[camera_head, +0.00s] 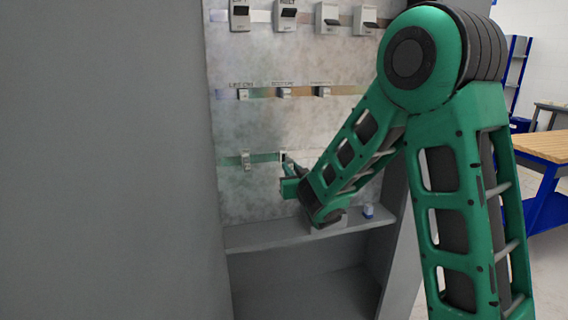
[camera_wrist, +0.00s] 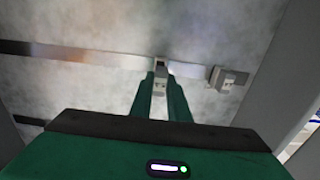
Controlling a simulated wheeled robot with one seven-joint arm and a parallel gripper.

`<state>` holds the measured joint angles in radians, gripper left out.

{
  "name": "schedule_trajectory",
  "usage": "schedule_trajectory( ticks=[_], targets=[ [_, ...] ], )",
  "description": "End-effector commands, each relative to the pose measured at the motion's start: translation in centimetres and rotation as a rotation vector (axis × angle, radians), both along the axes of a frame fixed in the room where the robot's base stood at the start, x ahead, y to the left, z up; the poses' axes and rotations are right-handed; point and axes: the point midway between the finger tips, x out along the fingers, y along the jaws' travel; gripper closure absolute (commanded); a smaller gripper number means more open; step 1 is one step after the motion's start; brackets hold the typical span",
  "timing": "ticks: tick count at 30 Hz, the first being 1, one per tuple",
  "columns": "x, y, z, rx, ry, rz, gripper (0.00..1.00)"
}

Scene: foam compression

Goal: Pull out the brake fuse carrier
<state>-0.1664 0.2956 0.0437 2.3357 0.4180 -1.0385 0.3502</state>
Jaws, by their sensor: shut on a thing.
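My gripper (camera_head: 284,172) reaches into the open cabinet at the lowest rail (camera_head: 265,157). In the wrist view its two green fingers (camera_wrist: 160,93) are shut on a small light-grey carrier (camera_wrist: 160,84), which sits between the tips in front of a dark opening on the rail (camera_wrist: 90,55). Whether the carrier is still seated there I cannot tell. A second grey carrier (camera_wrist: 228,79) is on the rail to the right, and another (camera_head: 246,160) is to the left in the head view. No label is readable on the held one.
The middle rail holds several labelled carriers (camera_head: 284,92), and the top rail holds larger switches (camera_head: 288,17). The cabinet's side walls (camera_head: 398,215) bound the space. A wooden-topped bench (camera_head: 545,147) stands outside at right.

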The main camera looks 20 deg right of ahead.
Motion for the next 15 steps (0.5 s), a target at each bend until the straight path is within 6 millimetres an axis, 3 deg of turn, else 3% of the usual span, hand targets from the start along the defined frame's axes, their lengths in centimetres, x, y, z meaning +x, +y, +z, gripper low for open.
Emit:
schedule_trajectory(
  ticks=[15],
  targets=[
    [-2.7,0.0,0.0,-0.001,0.002,0.0,1.0]
  ],
)
